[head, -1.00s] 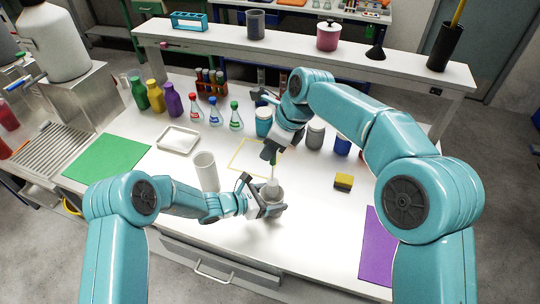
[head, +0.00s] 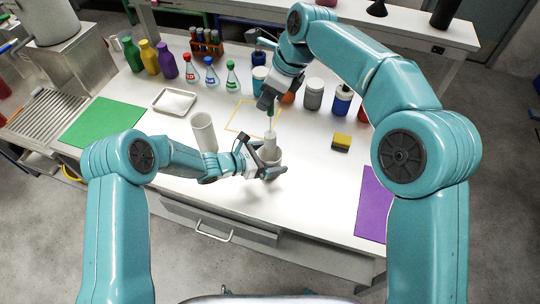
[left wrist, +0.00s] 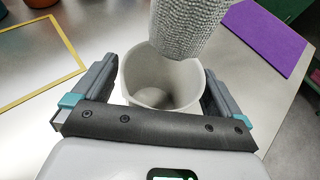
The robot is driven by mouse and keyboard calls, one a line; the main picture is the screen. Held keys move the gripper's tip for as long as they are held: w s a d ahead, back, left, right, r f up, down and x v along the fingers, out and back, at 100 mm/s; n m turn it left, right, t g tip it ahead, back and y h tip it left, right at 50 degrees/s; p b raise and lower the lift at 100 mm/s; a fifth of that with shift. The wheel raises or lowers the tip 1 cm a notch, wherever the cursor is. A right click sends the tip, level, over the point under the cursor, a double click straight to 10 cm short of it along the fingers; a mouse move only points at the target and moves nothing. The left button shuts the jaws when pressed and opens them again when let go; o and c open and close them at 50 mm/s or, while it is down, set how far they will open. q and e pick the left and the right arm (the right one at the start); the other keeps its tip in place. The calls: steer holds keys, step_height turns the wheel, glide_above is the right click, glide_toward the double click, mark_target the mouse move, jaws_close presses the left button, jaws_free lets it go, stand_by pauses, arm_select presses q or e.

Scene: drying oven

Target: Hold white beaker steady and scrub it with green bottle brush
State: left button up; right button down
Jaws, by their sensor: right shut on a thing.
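The white beaker (head: 275,158) stands upright at the front middle of the table. My left gripper (head: 263,172) has one finger on each side of it; whether both fingers press on the wall is unclear. The beaker's open mouth faces up in the left wrist view (left wrist: 160,88), between the fingers. My right gripper (head: 268,100) is shut on the green handle of the bottle brush (head: 270,118) and holds it upright over the beaker. The pale bristle head (left wrist: 190,25) hangs at the beaker's mouth; how far its tip reaches in is unclear.
A tall white cylinder (head: 203,132) stands left of the beaker, close to my left arm. A yellow sponge (head: 341,142) and a purple mat (head: 373,205) lie to the right. Several bottles, flasks and jars (head: 313,95) line the back. A tray (head: 174,102) sits back left.

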arm_select(q)
steer(key=v, duration=1.2)
